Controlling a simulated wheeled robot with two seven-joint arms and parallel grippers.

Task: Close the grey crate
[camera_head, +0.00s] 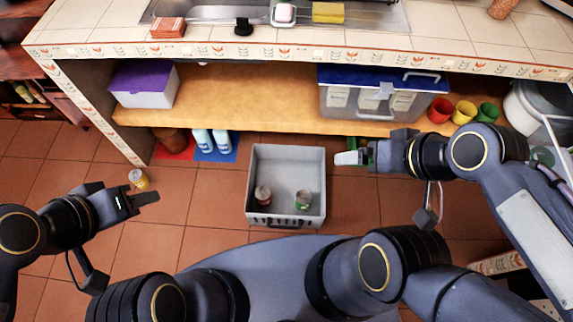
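The grey crate (285,221) stands on the tiled floor in the middle of the head view, in front of the low shelf. Its top is open, and no lid shows on it. My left gripper (148,197) is over the floor to the left, well apart from the crate. My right gripper (350,158) is just right of the crate's upper right side; I cannot tell if it touches. The fingers of both grippers are seen edge-on, so their opening is unclear.
A yellow can (139,179) stands on the floor beyond my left gripper. The wooden shelf (240,100) holds a purple-lidded box (143,84), a blue-lidded clear box (380,95) and coloured cups (464,111).

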